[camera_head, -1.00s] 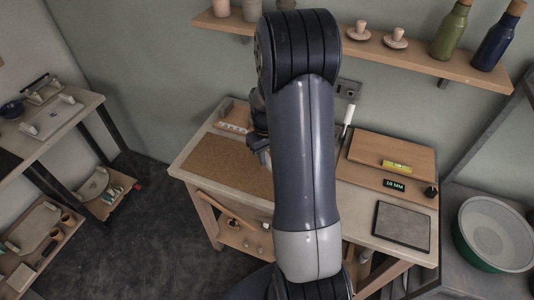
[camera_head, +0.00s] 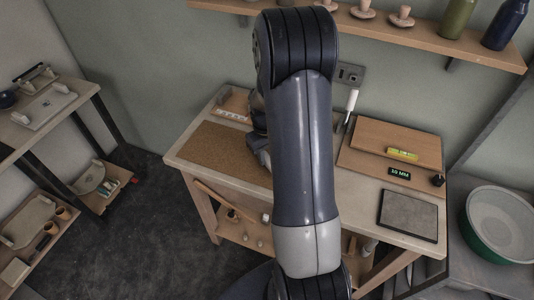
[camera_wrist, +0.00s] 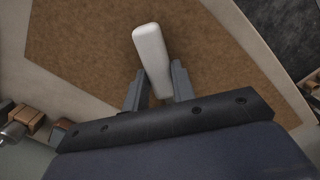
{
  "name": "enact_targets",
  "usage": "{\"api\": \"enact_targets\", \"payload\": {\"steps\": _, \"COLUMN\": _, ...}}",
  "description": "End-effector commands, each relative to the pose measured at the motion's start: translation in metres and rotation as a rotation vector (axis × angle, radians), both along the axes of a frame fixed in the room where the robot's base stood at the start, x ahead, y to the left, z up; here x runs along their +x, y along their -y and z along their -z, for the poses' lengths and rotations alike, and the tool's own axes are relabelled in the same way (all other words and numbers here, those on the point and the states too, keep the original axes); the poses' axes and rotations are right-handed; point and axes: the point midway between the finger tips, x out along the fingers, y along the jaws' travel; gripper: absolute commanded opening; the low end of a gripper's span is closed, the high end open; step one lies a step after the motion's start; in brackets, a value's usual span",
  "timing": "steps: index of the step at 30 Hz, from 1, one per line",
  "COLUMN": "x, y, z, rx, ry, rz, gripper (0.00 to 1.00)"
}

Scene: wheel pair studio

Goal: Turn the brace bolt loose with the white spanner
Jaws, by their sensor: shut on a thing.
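In the wrist view my gripper (camera_wrist: 158,72) is shut on a white bar with rounded ends, which I take for the white spanner (camera_wrist: 150,42). The bar sticks out past the fingertips over the brown cork mat (camera_wrist: 80,40). Its jaw end cannot be made out. In the head view my arm hides most of the gripper and the spanner, beside the cork mat (camera_head: 215,150). A slanting wooden brace (camera_head: 213,196) runs under the left front of the workbench (camera_head: 180,158). Small round parts show near it, but I cannot tell which is the brace bolt.
A wooden board (camera_head: 375,140) with a yellow level (camera_head: 402,153) and a "10 MM" sign (camera_head: 399,173) lies at the bench's right. A dark plate (camera_head: 407,215) is in front. A white-handled thing (camera_head: 351,100) stands behind. A wall shelf (camera_head: 420,35) hangs above.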

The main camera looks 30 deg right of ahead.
Motion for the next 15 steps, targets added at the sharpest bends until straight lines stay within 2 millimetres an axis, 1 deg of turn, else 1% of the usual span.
{"api": "enact_targets", "payload": {"steps": 10, "x": 0.0001, "y": 0.0, "z": 0.0002, "rx": 0.0, "ry": 0.0, "rz": 0.0, "gripper": 0.0}}
{"api": "enact_targets", "payload": {"steps": 15, "x": -0.0001, "y": 0.0, "z": 0.0046, "rx": 0.0, "ry": 0.0, "rz": 0.0, "gripper": 0.0}}
